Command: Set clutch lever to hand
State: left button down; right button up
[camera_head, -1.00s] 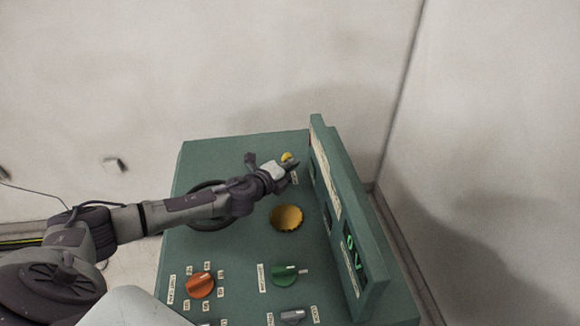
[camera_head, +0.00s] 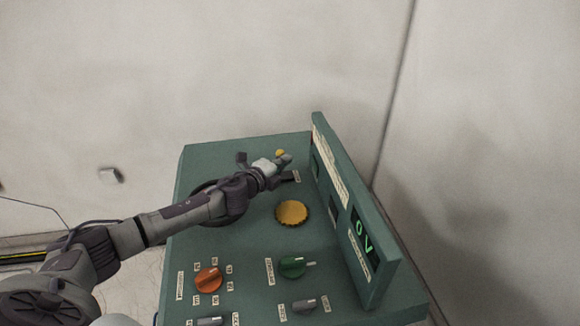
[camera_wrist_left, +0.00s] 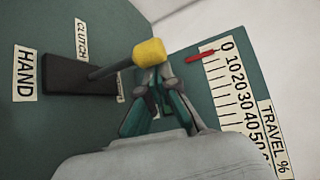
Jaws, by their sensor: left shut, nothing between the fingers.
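The clutch lever's yellow knob (camera_wrist_left: 149,52) is on a dark rod rising from a black base (camera_wrist_left: 80,77) in the left wrist view. The rod leans toward the right, away from the HAND label (camera_wrist_left: 25,73). A CLUTCH label (camera_wrist_left: 82,40) runs beside the base. A label at the base's right end is mostly hidden. My left gripper (camera_wrist_left: 158,76) is shut and empty, its fingertips right beside the knob; whether they touch it I cannot tell. In the head view the knob (camera_head: 280,153) shows just past my left gripper (camera_head: 287,160). My right gripper is not in view.
An upright panel (camera_head: 345,215) with a TRAVEL % scale (camera_wrist_left: 240,100) stands close to the right of my gripper. A yellow round knob (camera_head: 292,213), an orange knob (camera_head: 208,279) and a green knob (camera_head: 292,267) are nearer. A dark handwheel (camera_head: 205,214) lies partly under my arm.

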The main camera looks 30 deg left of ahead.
pick_arm(q)
jog(key=shift+s+a, duration=0.35)
jog(key=shift+a, duration=0.25)
jog(key=shift+s+a, duration=0.3)
jog(key=shift+a, duration=0.1)
jog(key=shift+s+a+f, duration=0.1)
jog(key=shift+s+a, duration=0.2)
jog(key=shift+a, duration=0.1)
notch_tip(320, 180, up, 10)
dwell(0.3)
dwell(0.4)
